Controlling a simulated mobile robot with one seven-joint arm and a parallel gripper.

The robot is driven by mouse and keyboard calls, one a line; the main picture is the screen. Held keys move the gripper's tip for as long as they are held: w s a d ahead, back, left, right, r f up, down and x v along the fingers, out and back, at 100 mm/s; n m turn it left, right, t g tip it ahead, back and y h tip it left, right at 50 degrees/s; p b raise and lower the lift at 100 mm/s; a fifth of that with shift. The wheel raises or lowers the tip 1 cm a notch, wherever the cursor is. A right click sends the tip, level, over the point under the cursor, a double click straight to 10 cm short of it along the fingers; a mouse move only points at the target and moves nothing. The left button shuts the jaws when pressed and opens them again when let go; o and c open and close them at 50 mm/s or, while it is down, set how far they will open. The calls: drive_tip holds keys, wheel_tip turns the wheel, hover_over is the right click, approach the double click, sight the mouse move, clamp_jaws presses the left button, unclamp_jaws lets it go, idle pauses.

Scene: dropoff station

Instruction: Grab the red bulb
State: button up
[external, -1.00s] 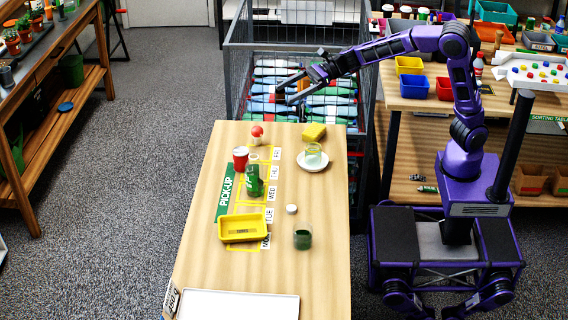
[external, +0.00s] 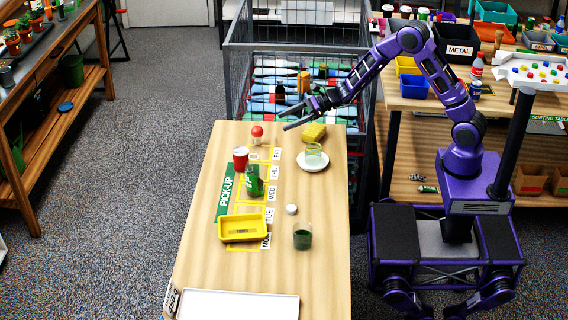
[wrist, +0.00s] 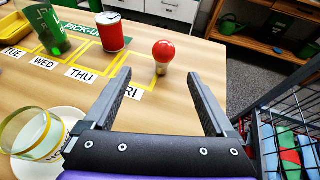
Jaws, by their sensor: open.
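The red bulb (external: 257,131) stands upright at the far end of the wooden table (external: 190,277), its white base down. In the wrist view the red bulb (wrist: 164,52) is just beyond my fingertips, near the FRI label. My gripper (external: 283,121) is open and empty, to the right of the bulb and above the table's far end. Its two fingers (wrist: 159,78) show in the wrist view, spread apart with the bulb ahead between them.
A wire cage (external: 232,75) stands behind the table's far end.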

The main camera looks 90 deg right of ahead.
approach(250, 145)
drive_tip(key=w, duration=0.1)
drive_tip(key=w+a+r, duration=0.2)
drive_tip(key=w, duration=0.1)
drive_tip(key=shift+d+x, duration=0.15)
drive_tip(key=shift+x, duration=1.2)
drive_tip(key=shift+d+x, duration=0.15)
drive_tip(key=shift+x, duration=1.25)
drive_tip(key=shift+c, duration=0.3)
drive_tip(key=c, duration=1.1)
